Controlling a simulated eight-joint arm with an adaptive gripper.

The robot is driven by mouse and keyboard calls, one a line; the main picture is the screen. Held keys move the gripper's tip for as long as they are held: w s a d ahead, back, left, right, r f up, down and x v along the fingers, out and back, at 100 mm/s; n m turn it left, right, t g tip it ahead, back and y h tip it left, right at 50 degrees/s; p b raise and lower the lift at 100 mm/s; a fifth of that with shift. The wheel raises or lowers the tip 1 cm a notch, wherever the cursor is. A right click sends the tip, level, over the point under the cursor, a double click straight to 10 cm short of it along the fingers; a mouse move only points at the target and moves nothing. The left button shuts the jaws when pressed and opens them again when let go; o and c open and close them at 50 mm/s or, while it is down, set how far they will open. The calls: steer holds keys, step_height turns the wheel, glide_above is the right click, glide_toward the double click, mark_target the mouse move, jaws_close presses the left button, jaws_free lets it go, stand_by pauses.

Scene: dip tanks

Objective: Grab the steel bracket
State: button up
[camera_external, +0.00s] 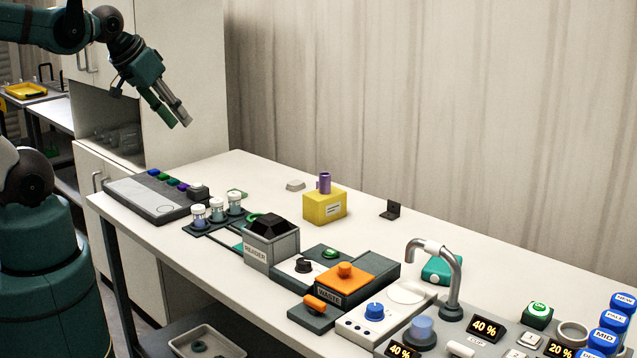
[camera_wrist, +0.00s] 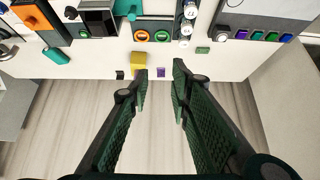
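A small dark L-shaped piece, which looks like the steel bracket (camera_external: 391,209), stands on the white bench right of the yellow box, near the back edge. In the wrist view the bracket (camera_wrist: 120,75) is a small dark shape by the bench edge, left of the yellow box. My gripper (camera_external: 174,120) is raised high at the upper left, well above the bench and far from the bracket.
A small grey piece (camera_external: 295,185) lies further left. Front of these are the reader box (camera_external: 272,250), orange-topped waste unit (camera_external: 345,284) and curved tap (camera_external: 451,275). Bench around the bracket is clear.

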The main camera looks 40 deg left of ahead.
steer(key=w+d+r+m+g, duration=0.1)
steer(key=w+d+r+m, duration=0.15)
steer(key=w, duration=0.55)
steer(key=w+d+r+m+g, duration=0.1)
steer(key=w+r+m, duration=0.15)
steer(key=w, duration=0.45)
steer(key=m+g+h, duration=0.2)
steer(key=m+g, duration=0.3)
steer(key=m, duration=0.8)
glide_above(391, 201)
steer(key=shift+w+f+b, duration=0.1)
steer(key=shift+f+b, duration=0.25)
steer(key=shift+f, duration=15.45)
steer(key=shift+d+f, duration=0.1)
steer(key=shift+f, duration=1.2)
